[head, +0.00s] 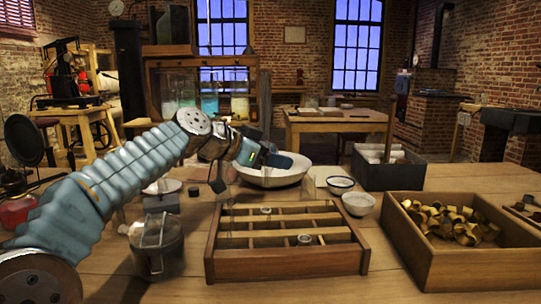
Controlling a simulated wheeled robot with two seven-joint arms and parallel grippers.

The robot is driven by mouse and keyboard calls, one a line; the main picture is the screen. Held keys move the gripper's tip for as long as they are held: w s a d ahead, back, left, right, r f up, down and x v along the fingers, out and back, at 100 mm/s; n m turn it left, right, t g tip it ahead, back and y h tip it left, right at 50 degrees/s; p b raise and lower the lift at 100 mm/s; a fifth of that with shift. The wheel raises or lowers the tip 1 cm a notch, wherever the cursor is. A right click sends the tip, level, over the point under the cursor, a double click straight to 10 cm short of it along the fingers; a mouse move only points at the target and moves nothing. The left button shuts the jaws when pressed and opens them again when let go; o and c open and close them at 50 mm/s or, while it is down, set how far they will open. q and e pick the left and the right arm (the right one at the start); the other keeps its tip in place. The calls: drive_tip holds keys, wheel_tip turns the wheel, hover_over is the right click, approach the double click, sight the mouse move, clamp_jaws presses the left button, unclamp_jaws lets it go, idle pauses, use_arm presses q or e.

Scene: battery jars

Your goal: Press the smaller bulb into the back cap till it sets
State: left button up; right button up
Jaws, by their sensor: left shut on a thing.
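My left gripper (218,184) hangs down over the table, behind and left of the wooden divided tray (287,268). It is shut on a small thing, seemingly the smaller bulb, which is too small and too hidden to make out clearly. Two small round metal caps sit in the tray: the back cap (266,210) near its rear edge and a front cap (304,240) nearer the middle. The gripper is apart from both, left of the back cap and higher. My right gripper is not in view.
A clear glass vessel (157,247) stands left of the tray. A wide white basin (277,178) and small bowls (358,204) stand behind it. A wooden box (470,262) of brass pieces is at right, with a dark grey bin (385,175) behind. Bare tabletop lies in front.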

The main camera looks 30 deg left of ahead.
sight(264, 181)
use_arm(q)
drive_tip(key=shift+s+f, duration=0.1)
drive_tip(key=shift+s, duration=0.15)
drive_tip(key=shift+f, duration=0.2)
drive_tip(key=shift+f+b, duration=1.65)
drive_tip(key=shift+f, duration=0.3)
drive_tip(key=shift+f, duration=0.1)
drive_tip(key=shift+f+b, duration=0.2)
drive_tip(key=shift+b, duration=0.2)
drive_tip(key=shift+d+b, duration=0.1)
drive_tip(key=shift+b, duration=0.3)
drive_tip(key=shift+f, duration=0.25)
drive_tip(key=shift+f+b, duration=0.25)
drive_tip(key=shift+b, duration=0.3)
